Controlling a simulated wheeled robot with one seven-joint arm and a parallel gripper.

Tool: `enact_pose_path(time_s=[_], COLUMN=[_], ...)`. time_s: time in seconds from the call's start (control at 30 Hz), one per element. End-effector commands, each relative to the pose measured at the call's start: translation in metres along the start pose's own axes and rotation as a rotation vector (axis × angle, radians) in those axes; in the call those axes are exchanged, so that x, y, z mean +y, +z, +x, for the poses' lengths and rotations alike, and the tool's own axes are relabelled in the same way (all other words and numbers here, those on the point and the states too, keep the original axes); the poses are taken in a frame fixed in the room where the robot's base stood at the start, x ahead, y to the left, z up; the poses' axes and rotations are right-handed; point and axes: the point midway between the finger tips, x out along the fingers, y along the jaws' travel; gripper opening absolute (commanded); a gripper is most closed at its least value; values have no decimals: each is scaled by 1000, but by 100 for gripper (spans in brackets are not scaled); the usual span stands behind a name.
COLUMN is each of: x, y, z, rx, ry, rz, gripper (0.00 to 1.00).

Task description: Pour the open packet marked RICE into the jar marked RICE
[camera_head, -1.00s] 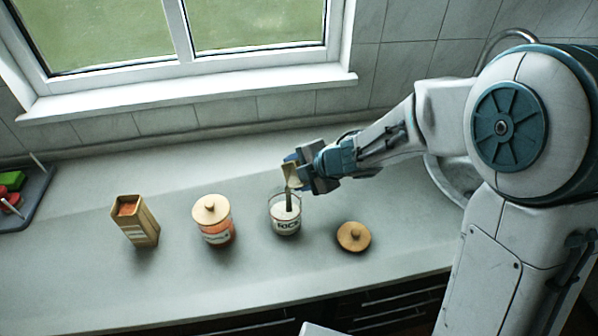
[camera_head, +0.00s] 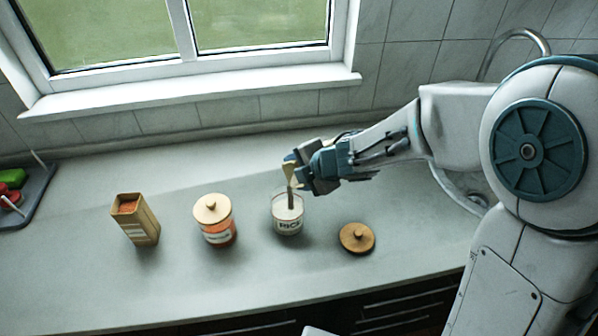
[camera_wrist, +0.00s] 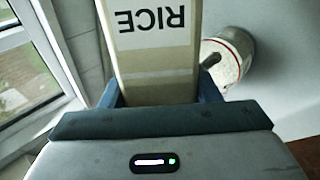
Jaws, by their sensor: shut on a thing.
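The tan packet marked RICE (camera_wrist: 155,55) fills the top middle of the wrist view, its lettering upside down. My gripper (camera_wrist: 160,90) is shut on it, a finger on each side. In the head view the packet (camera_head: 289,165) is tilted, mostly hidden by my gripper (camera_head: 300,176), above the glass jar marked RICE (camera_head: 287,226). A narrow grey-brown strip, looking like a stream of rice (camera_head: 290,198), runs down into the open jar. The jar stands upright with pale contents; its fill level is unclear. It also shows in the wrist view (camera_wrist: 240,50), beside the packet.
A wooden lid (camera_head: 357,238) lies right of the jar. To the left stand a lidded jar with orange contents (camera_head: 219,236) and an open packet with orange contents (camera_head: 136,222). A dark tray (camera_head: 42,195) is at far left. The front counter is clear.

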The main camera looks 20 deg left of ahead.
Motion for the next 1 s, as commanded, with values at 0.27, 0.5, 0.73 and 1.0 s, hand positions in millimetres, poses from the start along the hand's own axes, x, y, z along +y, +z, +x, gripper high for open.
enact_pose_path(time_s=[0.27,0.5,0.73,1.0], x=[1,1,1,2], y=[-2,-2,-4,-5], z=[0,-1,-1,-1], rx=[-23,-41,-57,-76], ry=[2,2,2,2], rz=[-23,-41,-57,-77], gripper=[15,15,15,15])
